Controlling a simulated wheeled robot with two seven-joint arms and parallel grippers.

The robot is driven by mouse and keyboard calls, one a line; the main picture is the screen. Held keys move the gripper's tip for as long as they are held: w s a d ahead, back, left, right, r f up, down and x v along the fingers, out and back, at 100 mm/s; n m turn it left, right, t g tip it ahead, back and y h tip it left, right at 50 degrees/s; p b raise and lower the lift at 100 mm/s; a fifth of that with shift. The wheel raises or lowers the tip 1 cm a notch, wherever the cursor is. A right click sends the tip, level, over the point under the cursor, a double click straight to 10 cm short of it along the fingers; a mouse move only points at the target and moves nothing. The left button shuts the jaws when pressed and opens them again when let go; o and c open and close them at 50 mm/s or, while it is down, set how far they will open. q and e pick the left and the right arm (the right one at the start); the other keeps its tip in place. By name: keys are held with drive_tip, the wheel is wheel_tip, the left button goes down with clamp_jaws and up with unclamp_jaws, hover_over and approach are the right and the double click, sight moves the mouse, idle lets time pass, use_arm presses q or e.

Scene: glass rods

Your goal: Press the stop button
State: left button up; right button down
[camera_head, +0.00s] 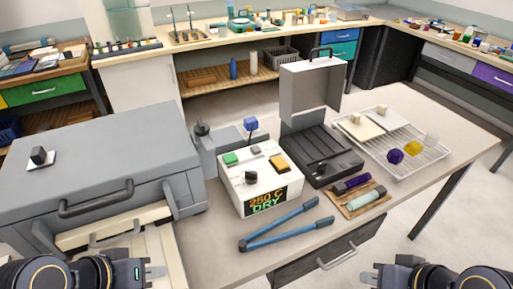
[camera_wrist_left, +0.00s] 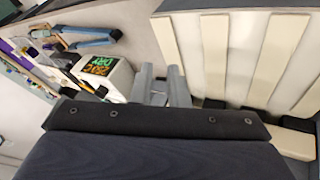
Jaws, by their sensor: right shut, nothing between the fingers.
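A white control box (camera_head: 258,178) stands on the table in the head view. Its top carries a green button (camera_head: 231,159), a grey button (camera_head: 255,150), an orange button (camera_head: 280,163) and a black knob (camera_head: 251,177); I cannot read which is the stop button. Its display (camera_head: 266,201) reads 250 C DRY. The box also shows in the left wrist view (camera_wrist_left: 118,80). My left gripper (camera_head: 158,272) is low at the front left, apart from the box; its fingers show a narrow, empty gap in the left wrist view (camera_wrist_left: 161,86). My right gripper (camera_head: 368,277) is shut and empty at the front right.
A large grey furnace-like case (camera_head: 100,160) stands left of the box. Blue-handled tongs (camera_head: 280,225) lie in front. A black case with raised lid (camera_head: 318,150), a wire rack (camera_head: 425,150) and a wooden tray (camera_head: 352,207) are to the right.

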use_arm(q)
clamp_jaws()
idle(1.4)
